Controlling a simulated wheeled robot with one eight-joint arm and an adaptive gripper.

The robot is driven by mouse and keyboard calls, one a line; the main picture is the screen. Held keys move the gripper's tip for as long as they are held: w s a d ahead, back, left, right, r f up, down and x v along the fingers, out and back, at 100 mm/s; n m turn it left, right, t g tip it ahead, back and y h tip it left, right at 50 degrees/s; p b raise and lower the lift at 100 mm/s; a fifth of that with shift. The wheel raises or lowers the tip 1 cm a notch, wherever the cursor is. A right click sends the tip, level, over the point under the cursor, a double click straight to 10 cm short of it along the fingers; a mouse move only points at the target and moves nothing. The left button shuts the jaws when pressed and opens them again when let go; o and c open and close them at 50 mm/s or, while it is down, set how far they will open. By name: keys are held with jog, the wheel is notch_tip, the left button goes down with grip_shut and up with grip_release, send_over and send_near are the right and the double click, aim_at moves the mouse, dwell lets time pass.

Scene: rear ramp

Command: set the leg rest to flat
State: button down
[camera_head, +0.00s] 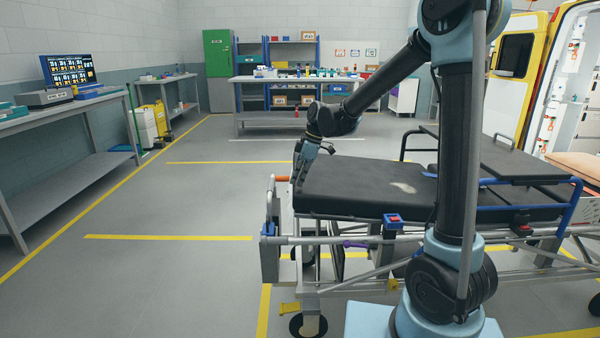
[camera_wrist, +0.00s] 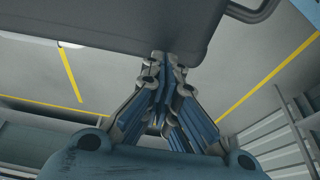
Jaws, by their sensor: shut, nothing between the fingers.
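The stretcher's black leg rest pad (camera_head: 350,185) lies at the left end of the stretcher in the head view. It looks close to level, but I cannot tell its exact angle. My gripper (camera_head: 299,178) points down at the pad's left end. In the wrist view the gripper (camera_wrist: 167,62) is shut with nothing between its fingers. Its fingertips meet the edge of a dark panel (camera_wrist: 110,25), which looks like the pad's end; I cannot tell whether they touch. An orange handle (camera_head: 281,178) sits just left of the gripper. No leg rest latch is clearly visible.
The stretcher has a blue side rail (camera_head: 569,205), a red-and-blue control (camera_head: 393,220) and a raised section (camera_head: 505,158). An ambulance (camera_head: 530,60) stands behind at right. A workbench (camera_head: 60,115) stands at left. The floor left of the stretcher is clear.

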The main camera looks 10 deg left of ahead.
jog(key=shift+f, duration=0.25)
jog(key=shift+f, duration=0.1)
